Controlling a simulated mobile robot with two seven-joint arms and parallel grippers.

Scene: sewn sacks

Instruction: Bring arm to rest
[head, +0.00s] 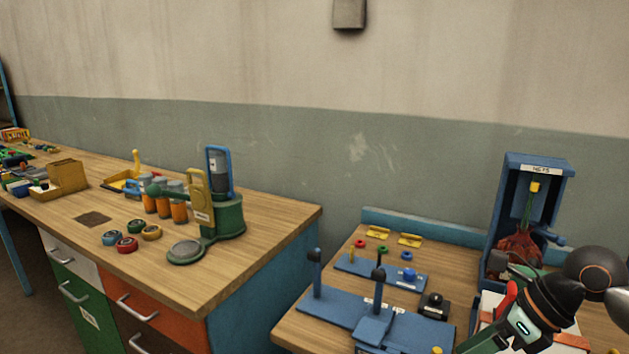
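My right arm comes in at the lower right edge, with dark rounded joints. Its black, white and green-lit end (524,326) hangs over the right-hand bench (292,336), in front of the blue stand. The fingertips are cut off or hidden, so I cannot tell whether this gripper is open or shut, or whether it holds anything. A red part (506,300) shows right beside it. My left arm and gripper are not in view.
A blue stand (548,170) labelled NETS holds a reddish net (521,246) close to my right arm. Blue fixtures with upright posts (316,278) stand left of the arm. The left wooden bench (275,218) carries a green press (228,218), coloured discs (128,244) and orange cylinders (179,212).

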